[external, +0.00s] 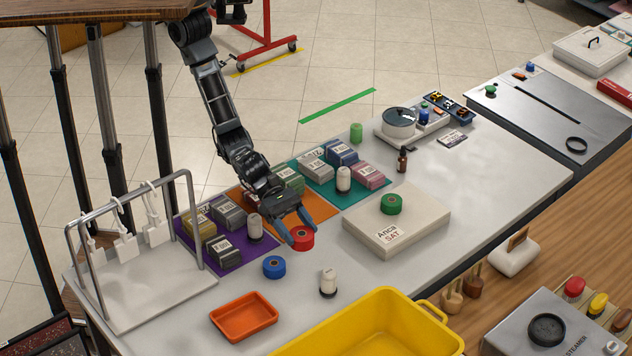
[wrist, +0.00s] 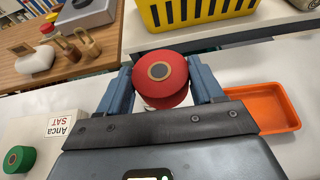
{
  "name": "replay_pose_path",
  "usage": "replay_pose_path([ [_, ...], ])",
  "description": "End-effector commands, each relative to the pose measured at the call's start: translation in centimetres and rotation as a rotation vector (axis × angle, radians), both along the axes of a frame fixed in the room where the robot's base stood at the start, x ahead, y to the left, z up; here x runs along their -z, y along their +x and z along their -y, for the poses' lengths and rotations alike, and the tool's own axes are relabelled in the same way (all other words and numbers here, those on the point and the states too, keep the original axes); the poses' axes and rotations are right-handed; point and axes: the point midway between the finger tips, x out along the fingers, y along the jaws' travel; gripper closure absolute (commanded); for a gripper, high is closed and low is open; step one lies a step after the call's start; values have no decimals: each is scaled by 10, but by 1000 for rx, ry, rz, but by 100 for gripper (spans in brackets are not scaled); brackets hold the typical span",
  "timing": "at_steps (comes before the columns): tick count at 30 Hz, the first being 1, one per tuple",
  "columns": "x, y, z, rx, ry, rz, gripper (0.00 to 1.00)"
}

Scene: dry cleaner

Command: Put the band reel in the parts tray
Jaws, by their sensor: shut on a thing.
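A red reel (external: 301,239) with a dark centre sits between the blue fingers of my gripper (external: 298,226), which is shut on it. In the wrist view the red reel (wrist: 160,76) shows between both fingertips of my gripper (wrist: 160,82). I cannot tell whether the reel touches the counter. An orange tray (external: 244,316), empty, lies on the counter toward the front left of the reel; it also shows at the right in the wrist view (wrist: 275,108). A blue reel (external: 274,267) lies apart between them. A green reel (external: 391,204) rests on a pale box.
A white-topped bottle (external: 328,283) stands on the counter in front of the red reel. A yellow basket (external: 372,325) fills the front edge. The pale box (external: 398,224) lies to the right. Purple (external: 225,240) and orange mats with small packs lie behind and left. A hanger rack (external: 192,220) stands at the left.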

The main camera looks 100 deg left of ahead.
Motion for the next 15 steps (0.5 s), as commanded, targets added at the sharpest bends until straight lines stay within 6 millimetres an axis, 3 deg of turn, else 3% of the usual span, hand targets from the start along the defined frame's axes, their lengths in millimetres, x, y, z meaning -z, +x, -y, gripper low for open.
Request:
replay_pose_path([
  [1,0,-16,20,48,2,5,65],
  [6,7,-72,74,192,2,4,65],
  [15,25,-134,122,344,1,3,65],
])
